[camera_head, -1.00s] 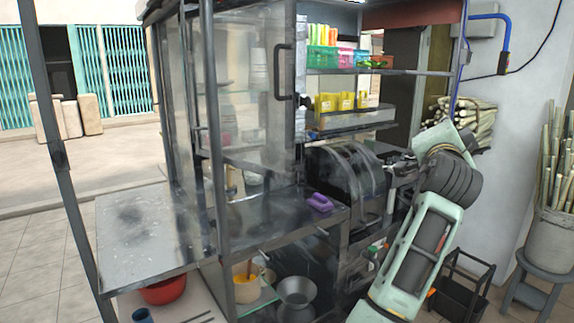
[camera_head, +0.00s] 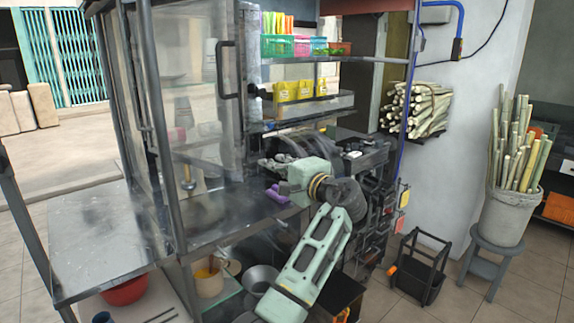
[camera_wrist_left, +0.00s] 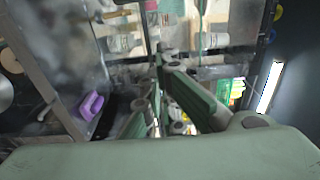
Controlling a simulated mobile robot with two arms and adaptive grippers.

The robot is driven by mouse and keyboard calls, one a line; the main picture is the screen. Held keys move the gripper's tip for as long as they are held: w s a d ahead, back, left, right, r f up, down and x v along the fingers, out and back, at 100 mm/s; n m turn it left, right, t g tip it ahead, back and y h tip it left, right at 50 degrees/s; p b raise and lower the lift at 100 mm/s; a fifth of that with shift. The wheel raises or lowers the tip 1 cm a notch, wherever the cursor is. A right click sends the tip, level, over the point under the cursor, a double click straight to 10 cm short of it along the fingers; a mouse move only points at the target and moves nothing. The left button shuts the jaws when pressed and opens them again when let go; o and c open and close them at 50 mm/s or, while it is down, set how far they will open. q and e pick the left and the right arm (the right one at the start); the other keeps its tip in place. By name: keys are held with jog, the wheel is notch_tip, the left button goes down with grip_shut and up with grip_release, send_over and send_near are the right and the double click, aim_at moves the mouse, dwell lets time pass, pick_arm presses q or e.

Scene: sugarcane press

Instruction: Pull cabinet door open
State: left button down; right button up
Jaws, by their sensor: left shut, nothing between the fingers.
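The cabinet's glass door (camera_head: 188,100) is on the left of the head view, with a dark vertical bar handle (camera_head: 219,70) near its right edge. I see no clear gap at the door's edge. My left gripper (camera_head: 268,163) is below and to the right of the handle, apart from it, above the counter. It is shut and empty. Its fingers (camera_wrist_left: 157,85) also show in the left wrist view, pointing away from the camera. I cannot pick out the handle there. My right gripper is in neither view.
A purple object (camera_head: 277,195) lies on the counter (camera_head: 215,222) just below my left gripper; it also shows in the wrist view (camera_wrist_left: 92,105). Shelves with colourful baskets (camera_head: 275,46) and yellow boxes (camera_head: 285,91) stand right of the door. A black stand (camera_head: 420,268) is on the floor.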

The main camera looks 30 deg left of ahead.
pick_arm(q)
jog(key=shift+s+a+p, duration=0.45)
jog(key=shift+s+p, duration=0.05)
jog(key=shift+s, duration=0.35)
jog(key=shift+s+a+p, duration=0.45)
jog(key=shift+s, duration=0.35)
